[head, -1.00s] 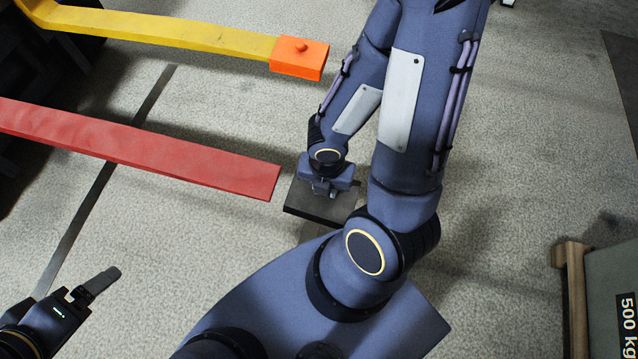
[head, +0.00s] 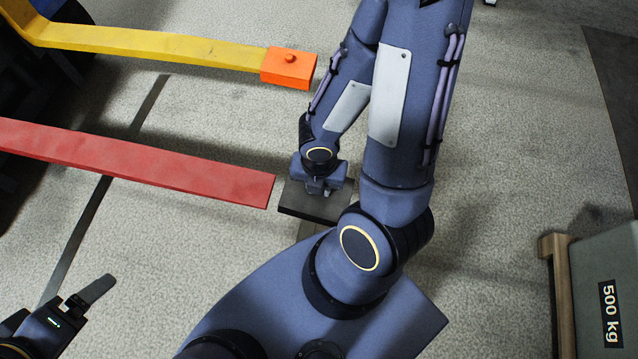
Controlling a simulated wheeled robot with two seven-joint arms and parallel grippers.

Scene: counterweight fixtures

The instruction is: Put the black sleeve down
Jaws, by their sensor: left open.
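A flat dark block (head: 300,204), which looks like the black sleeve, is near the middle of the head view, just right of the red bar's end. My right gripper (head: 325,188) is over its top; the wrist and arm cover part of the block. The fingers are too small and hidden to tell whether they hold it, and I cannot tell whether it rests on anything. My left gripper (head: 84,297) is at the lower left, open and empty, well apart from the block.
A red bar (head: 140,163) reaches in from the left. Above it a yellow bar (head: 150,43) carries an orange sleeve (head: 289,68) with a knob on its end. A grey 500 kg weight (head: 590,255) on a wooden pallet (head: 560,285) is at the right. Carpet between is clear.

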